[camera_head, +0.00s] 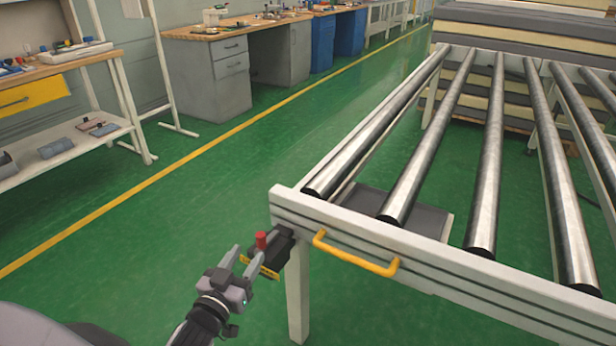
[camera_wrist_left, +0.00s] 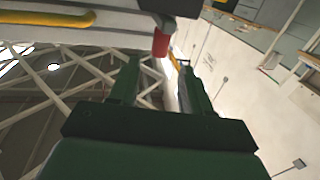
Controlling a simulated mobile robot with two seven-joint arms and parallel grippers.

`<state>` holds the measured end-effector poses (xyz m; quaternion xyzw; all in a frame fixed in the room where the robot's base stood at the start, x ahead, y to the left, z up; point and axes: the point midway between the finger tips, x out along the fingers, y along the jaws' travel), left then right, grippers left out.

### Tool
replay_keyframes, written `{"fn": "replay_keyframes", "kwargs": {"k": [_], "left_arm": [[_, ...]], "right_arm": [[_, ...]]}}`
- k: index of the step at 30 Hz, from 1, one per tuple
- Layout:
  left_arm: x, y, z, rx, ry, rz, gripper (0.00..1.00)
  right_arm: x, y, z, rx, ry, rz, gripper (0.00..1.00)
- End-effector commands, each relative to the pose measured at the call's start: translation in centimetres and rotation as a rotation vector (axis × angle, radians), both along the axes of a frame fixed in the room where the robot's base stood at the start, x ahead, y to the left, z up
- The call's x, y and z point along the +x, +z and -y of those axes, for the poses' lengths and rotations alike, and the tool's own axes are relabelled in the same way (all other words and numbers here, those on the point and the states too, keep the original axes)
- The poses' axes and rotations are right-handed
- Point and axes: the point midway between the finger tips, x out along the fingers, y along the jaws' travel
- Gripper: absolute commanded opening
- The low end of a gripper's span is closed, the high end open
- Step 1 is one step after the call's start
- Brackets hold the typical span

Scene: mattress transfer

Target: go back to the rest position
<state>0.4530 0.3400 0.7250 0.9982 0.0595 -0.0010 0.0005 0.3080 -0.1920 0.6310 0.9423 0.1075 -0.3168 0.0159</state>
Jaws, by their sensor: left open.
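My left gripper (camera_head: 242,257) is open beside the front left corner of the roller conveyor (camera_head: 430,250). Its fingertips are close to a red button (camera_head: 261,240) on a small black box (camera_head: 281,245) fixed to the conveyor frame. I cannot tell whether they touch it. In the left wrist view the two dark green fingers (camera_wrist_left: 162,75) stand apart, with the red button (camera_wrist_left: 160,42) just beyond the gap between them. Nothing is held. My right gripper is not in view.
A yellow handle (camera_head: 355,255) sticks out of the conveyor's front beam. Mattresses (camera_head: 530,32) are stacked beyond the rollers. Workbenches (camera_head: 208,72) line the back and left, with a shelf unit (camera_head: 70,150) nearer. The green floor between is clear.

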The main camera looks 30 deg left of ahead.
Motion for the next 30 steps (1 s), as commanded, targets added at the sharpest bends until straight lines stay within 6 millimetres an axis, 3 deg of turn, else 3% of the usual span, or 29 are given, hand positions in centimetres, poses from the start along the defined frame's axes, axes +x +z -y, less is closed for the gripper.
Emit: {"fn": "replay_keyframes", "kwargs": {"k": [5, 8, 11, 18, 24, 30], "left_arm": [[-0.2, 0.1, 0.2, 0.001, -0.002, -0.013, 0.48], [-1.3, 0.5, 1.3, 0.008, -0.016, -0.071, 0.48], [-3.5, 0.5, 3.5, 0.016, -0.05, -0.184, 0.48], [-11.0, -0.4, 10.3, 0.028, -0.21, -0.499, 0.48], [-14.9, -0.9, 13.5, 0.028, -0.307, -0.628, 0.48], [-15.2, -1.2, 13.8, 0.028, -0.317, -0.64, 0.48]], "right_arm": [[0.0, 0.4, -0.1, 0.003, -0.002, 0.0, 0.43], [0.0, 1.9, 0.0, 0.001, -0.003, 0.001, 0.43], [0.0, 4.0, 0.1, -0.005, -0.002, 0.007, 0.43], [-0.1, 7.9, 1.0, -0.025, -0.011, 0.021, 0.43], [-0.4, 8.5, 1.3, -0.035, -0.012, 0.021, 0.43], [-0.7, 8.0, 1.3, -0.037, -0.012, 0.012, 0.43]]}}
